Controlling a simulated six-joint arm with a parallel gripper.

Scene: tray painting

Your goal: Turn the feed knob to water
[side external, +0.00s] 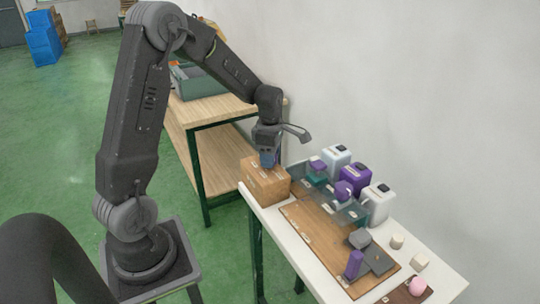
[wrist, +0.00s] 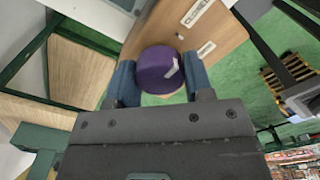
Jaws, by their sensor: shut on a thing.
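The feed knob (wrist: 158,70) is a round purple knob with a white mark on its right side in the wrist view. It sits at the edge of a brown box face that carries two white labels (wrist: 197,13) (wrist: 206,50), too small to read. The brown box (side external: 266,186) stands at the far end of the white table in the side view. My gripper (wrist: 158,84) is shut on the knob, one blue finger on each side. In the side view my gripper (side external: 268,158) is at the box's top, and the knob is hidden there.
Beside the box are a translucent tray (side external: 352,212), a wooden board (side external: 312,232), a white jug (side external: 336,160), a purple jug (side external: 355,180) and another white jug (side external: 378,204). A purple block (side external: 354,265) stands nearer. A wooden bench (side external: 212,108) is behind the box.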

